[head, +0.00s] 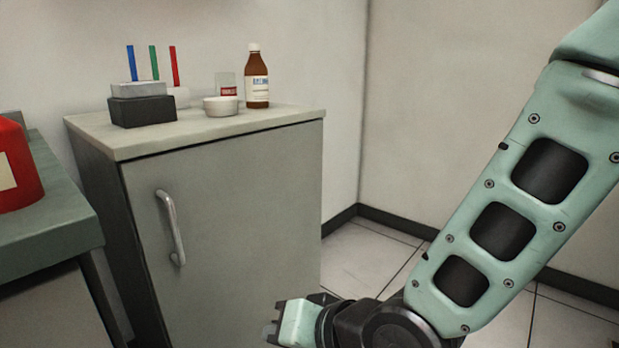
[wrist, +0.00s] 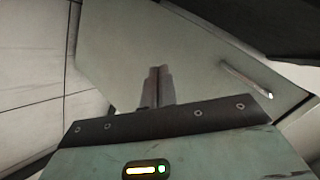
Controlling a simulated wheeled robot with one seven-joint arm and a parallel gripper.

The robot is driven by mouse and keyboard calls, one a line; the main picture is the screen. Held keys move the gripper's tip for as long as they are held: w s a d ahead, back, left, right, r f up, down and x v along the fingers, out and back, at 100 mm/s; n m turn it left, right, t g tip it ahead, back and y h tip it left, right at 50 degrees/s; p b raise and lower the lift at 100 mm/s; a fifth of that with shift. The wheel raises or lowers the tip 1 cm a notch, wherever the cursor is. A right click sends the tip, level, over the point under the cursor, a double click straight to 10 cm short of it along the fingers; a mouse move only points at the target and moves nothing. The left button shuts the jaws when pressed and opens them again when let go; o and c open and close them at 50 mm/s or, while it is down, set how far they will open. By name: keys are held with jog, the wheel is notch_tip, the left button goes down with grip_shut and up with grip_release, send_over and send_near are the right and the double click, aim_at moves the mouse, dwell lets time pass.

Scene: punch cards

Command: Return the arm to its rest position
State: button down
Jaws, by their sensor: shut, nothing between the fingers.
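My green arm reaches down from the upper right in the head view. My gripper (head: 273,333) is at the bottom of that view, low in front of the grey cabinet (head: 235,215). In the wrist view, my gripper's two fingers (wrist: 158,72) stand side by side, touching, with nothing between them. The cabinet door (wrist: 200,45) fills the background behind the fingers. The gap between fingers and door cannot be told.
The cabinet has a metal handle (head: 172,228). On its top stand a brown bottle (head: 257,88), a white bowl (head: 220,106) and a dark block (head: 143,110) with coloured sticks behind. A green table (head: 50,220) with a red container (head: 18,170) is at left. Floor at right is clear.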

jog(key=s+d+r+n+g+h, duration=0.1)
jog(key=s+d+n+g+h, duration=0.25)
jog(key=s+d, duration=0.4)
jog(key=s+d+r+n+g+h, duration=0.15)
jog(key=s+d+n+h, duration=0.3)
jog(key=d, duration=0.65)
notch_tip(320, 180, up, 34)
jog(key=g+p, duration=0.1)
jog(key=p, duration=3.3)
jog(key=shift+w+f+m, duration=0.15)
jog(key=shift+w+m, duration=0.1)
jog(key=shift+m, duration=0.15)
jog(key=shift+d, duration=0.1)
